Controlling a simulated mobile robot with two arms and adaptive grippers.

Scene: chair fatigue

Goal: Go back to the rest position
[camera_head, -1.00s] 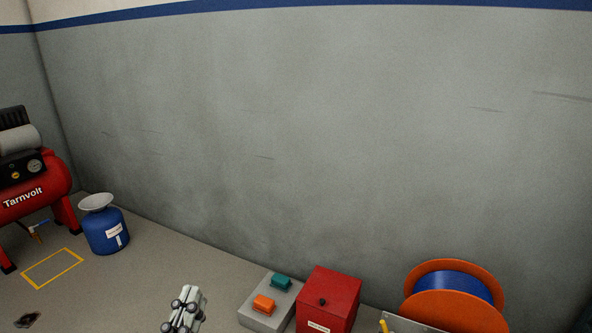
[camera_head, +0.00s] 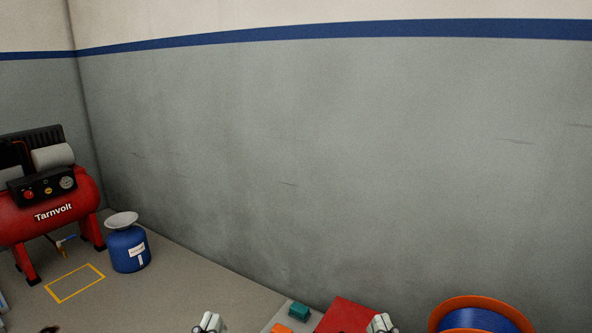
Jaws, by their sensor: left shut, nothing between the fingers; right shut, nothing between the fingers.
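My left gripper (camera_head: 209,322) shows at the bottom edge, left of a grey box with a teal button and an orange button. Its fingers are together with nothing between them. My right gripper (camera_head: 382,323) shows at the bottom edge, in front of the right side of a red box (camera_head: 343,316). Its fingers are also together and empty. Most of both grippers and both arms lie below the frame.
A red compressor (camera_head: 50,205) marked Tarnvolt stands at the left. Beside it are a blue canister (camera_head: 129,250) and a yellow floor outline (camera_head: 75,283). The grey box's teal button (camera_head: 299,311) and orange button (camera_head: 282,329) show. An orange reel (camera_head: 482,302) stands right.

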